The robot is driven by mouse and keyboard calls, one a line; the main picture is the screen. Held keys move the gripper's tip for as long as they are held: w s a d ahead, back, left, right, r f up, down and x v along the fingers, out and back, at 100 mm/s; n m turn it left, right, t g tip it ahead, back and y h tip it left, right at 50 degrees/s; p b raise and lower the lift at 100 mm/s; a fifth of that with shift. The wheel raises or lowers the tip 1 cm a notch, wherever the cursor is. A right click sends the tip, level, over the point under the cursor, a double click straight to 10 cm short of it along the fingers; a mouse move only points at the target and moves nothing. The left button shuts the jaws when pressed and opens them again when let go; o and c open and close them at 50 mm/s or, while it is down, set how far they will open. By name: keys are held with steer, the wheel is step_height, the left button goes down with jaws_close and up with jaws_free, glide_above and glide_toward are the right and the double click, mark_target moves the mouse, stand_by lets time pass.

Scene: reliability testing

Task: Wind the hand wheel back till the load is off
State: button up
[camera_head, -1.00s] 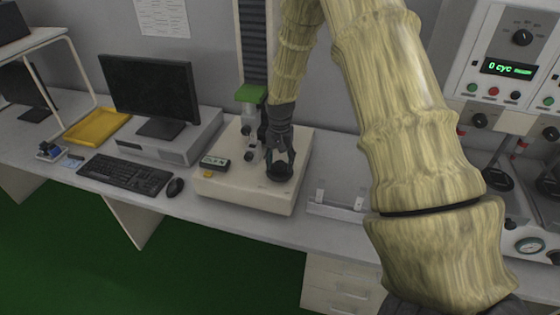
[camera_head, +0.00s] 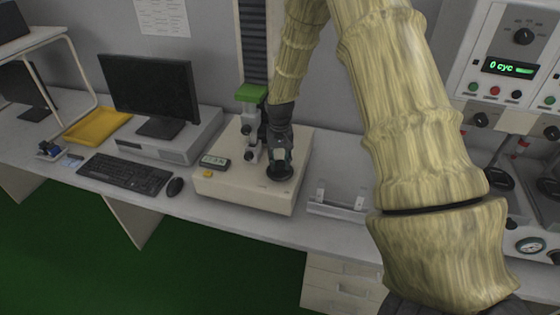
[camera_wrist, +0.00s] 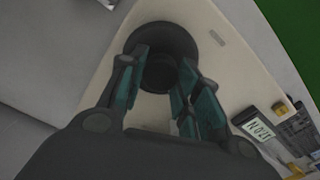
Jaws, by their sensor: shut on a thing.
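The black round hand wheel (camera_wrist: 177,36) lies on the cream base of the test stand, with a raised hub (camera_wrist: 160,73) in its middle. In the head view the hand wheel (camera_head: 279,175) shows at the right front of the base (camera_head: 255,202). My gripper (camera_wrist: 160,80) points down over it, its two teal-padded fingers shut on the hub from both sides. In the head view my gripper (camera_head: 280,160) partly hides the wheel. The stand's column (camera_head: 253,42) carries a green-topped carriage (camera_head: 251,94) and grips below.
A keyboard (camera_head: 125,175), mouse (camera_head: 175,187) and monitor (camera_head: 150,88) stand left of the test stand. A metal bracket (camera_head: 338,206) lies on the bench just right. A tester panel reading "0 cyc" (camera_head: 507,67) stands at far right.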

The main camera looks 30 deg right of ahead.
mark_target(280, 162)
steer(key=n, duration=0.7)
stand_by(0.6)
steer(key=o, duration=1)
steer(key=shift+o, duration=0.2)
steer(key=shift+r, duration=0.1)
step_height(280, 162, up, 12)
steer(key=shift+s, duration=0.1)
